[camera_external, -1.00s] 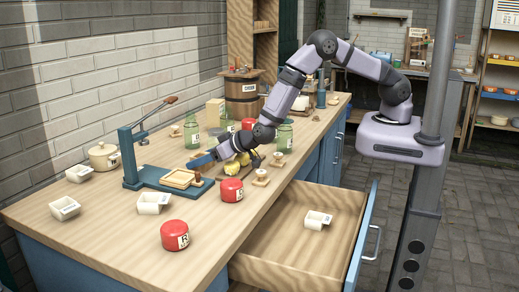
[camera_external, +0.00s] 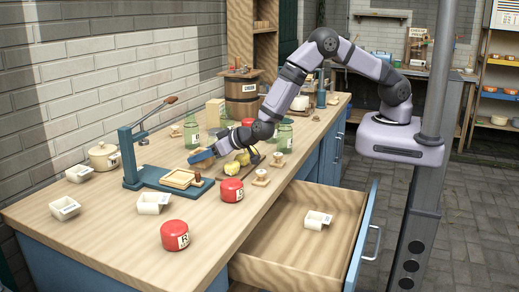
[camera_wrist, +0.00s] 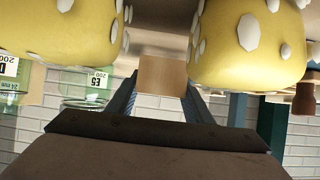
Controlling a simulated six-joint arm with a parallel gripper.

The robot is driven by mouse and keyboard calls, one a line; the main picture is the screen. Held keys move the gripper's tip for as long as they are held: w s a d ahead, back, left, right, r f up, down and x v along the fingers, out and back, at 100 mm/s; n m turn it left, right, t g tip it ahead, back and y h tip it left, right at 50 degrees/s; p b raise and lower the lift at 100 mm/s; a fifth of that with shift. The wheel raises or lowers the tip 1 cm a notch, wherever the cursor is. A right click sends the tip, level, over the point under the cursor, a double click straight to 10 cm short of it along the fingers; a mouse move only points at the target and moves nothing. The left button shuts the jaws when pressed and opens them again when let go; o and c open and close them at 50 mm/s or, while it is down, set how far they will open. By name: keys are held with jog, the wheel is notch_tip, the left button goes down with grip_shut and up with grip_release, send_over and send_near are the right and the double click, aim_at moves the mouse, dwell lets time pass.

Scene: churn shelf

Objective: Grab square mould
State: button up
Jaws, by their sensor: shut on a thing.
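My gripper (camera_external: 203,156) is low over the counter, behind the blue press, with blue fingers. In the wrist view its two fingers (camera_wrist: 160,95) are closed on the sides of a tan, square-faced wooden piece (camera_wrist: 160,76), which looks like the square mould. In the outside view the fingers mostly hide this piece. Yellow lumps with white spots (camera_wrist: 245,45) fill the top corners of the wrist view.
A blue press (camera_external: 160,178) with a tan wooden frame (camera_external: 179,177) stands in front. Red tins (camera_external: 231,190), small white tubs (camera_external: 153,203) and green jars (camera_external: 191,131) stand around. The drawer (camera_external: 300,250) is open, with one white tub inside. The front left counter has free room.

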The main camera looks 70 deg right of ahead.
notch_tip(320, 180, up, 9)
jog(key=shift+f, duration=0.15)
